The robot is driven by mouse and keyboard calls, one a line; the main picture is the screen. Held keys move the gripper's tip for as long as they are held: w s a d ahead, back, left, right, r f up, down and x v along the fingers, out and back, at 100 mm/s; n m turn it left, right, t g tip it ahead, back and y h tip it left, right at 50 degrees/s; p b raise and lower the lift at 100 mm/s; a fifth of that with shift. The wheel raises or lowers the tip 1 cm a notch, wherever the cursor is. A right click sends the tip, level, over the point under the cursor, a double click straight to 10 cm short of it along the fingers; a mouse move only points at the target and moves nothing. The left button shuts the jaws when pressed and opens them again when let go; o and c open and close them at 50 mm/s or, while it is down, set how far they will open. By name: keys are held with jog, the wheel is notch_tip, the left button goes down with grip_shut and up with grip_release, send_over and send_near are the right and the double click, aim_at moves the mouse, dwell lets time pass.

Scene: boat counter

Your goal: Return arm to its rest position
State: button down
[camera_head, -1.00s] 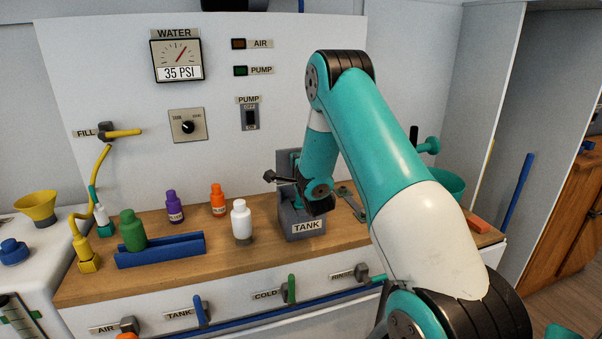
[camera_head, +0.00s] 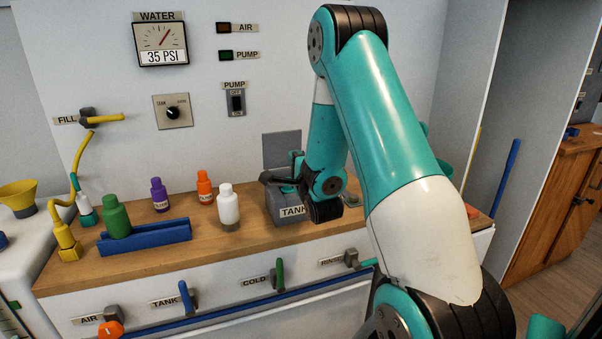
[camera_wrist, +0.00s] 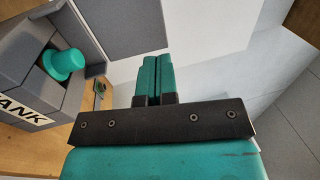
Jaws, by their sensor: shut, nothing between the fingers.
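My gripper (camera_wrist: 152,62) shows in the wrist view with its two teal fingers together and nothing between them. In the head view my gripper (camera_head: 284,180) is at the end of my bent arm, in front of the grey tank box (camera_head: 281,205), and its fingers are partly hidden. My arm's elbow is raised high and its forearm hangs down over the counter. In the wrist view the tank box (camera_wrist: 35,108) is to the left of the fingers, apart from them, with a teal round part (camera_wrist: 66,64) in it.
A partition stands to the right.

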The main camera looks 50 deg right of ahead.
jog(key=v, duration=0.3)
jog(key=shift+s+a+r, duration=0.2)
jog(key=shift+s, duration=0.05)
jog(key=a+r+n+g+y+p, duration=0.15)
jog(key=a+n+g+y, duration=0.4)
jog(key=a, duration=0.65)
jog(key=a+r+n+g+y+p, duration=0.1)
jog(key=a+r+n+g+y, duration=0.1)
jog(key=a+n+y, duration=0.65)
jog(key=s+a+r+n+g+p, duration=0.1)
jog(key=s+a+r+n+g, duration=0.1)
jog(key=s+a+n+g, duration=0.3)
jog(key=s+a+r+n+g+p, duration=0.1)
jog(key=s+a+r+n+g, duration=0.2)
jog(key=s+a+n, duration=0.8)
jog(key=s+g, duration=0.2)
jog(key=s, duration=0.4)
jog(key=shift+s+n, duration=0.3)
jog(key=shift+n, duration=0.1)
